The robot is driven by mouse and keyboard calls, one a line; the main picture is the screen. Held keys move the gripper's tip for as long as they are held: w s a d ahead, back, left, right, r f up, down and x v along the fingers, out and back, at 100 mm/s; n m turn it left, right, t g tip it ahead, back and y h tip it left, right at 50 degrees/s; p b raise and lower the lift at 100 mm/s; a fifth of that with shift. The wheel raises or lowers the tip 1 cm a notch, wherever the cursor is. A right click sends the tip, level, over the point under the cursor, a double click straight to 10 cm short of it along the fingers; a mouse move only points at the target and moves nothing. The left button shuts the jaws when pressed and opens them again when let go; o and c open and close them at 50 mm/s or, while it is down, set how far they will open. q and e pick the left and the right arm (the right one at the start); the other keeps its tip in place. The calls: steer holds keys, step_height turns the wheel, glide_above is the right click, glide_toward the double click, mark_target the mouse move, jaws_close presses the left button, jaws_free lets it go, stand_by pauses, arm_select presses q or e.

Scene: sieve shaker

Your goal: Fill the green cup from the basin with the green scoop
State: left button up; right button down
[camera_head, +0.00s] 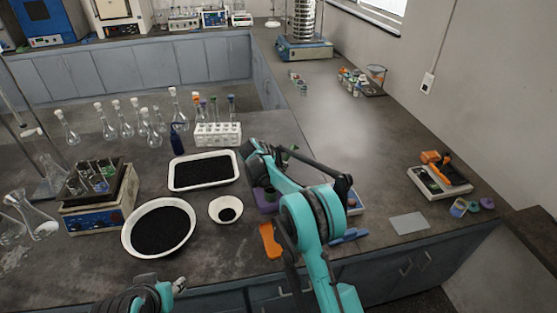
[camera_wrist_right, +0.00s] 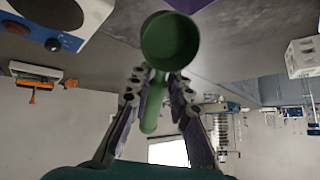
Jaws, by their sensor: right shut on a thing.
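My right gripper (camera_wrist_right: 157,85) is shut on the handle of the green scoop (camera_wrist_right: 170,42). The scoop's round bowl shows at the top of the right wrist view. In the head view my right gripper (camera_head: 262,152) is above the bench, right of the rectangular tray, and a bit of green shows beside it. The round white basin (camera_head: 128,240) holds black grains and stands to its left. A dark green cup-like thing (camera_head: 270,193) shows by a purple block, partly behind my right arm; I cannot tell its contents. My left gripper (camera_head: 179,285) is low at the front edge, its fingers unclear.
A white rectangular tray (camera_head: 205,154) and a small white bowl (camera_head: 217,203), both with black grains, stand near the basin. A white tube rack (camera_head: 218,144) and several flasks stand behind. An orange item (camera_head: 268,241) lies at the front.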

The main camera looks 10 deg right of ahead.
stand_by(0.3)
steer(key=shift+w+d+g+y+p, duration=0.1)
steer(key=shift+d+g+y+p, duration=0.1)
steer(key=shift+g+y+p, duration=0.15)
steer(key=shift+w+d+g+y+p, duration=0.2)
steer(key=shift+d+g+y+p, duration=0.3)
steer(key=shift+y+p, duration=0.45)
steer(key=shift+w+f+m+g+y, duration=0.1)
steer(key=shift+f+m+g+y, duration=0.25)
steer(key=shift+y, duration=0.35)
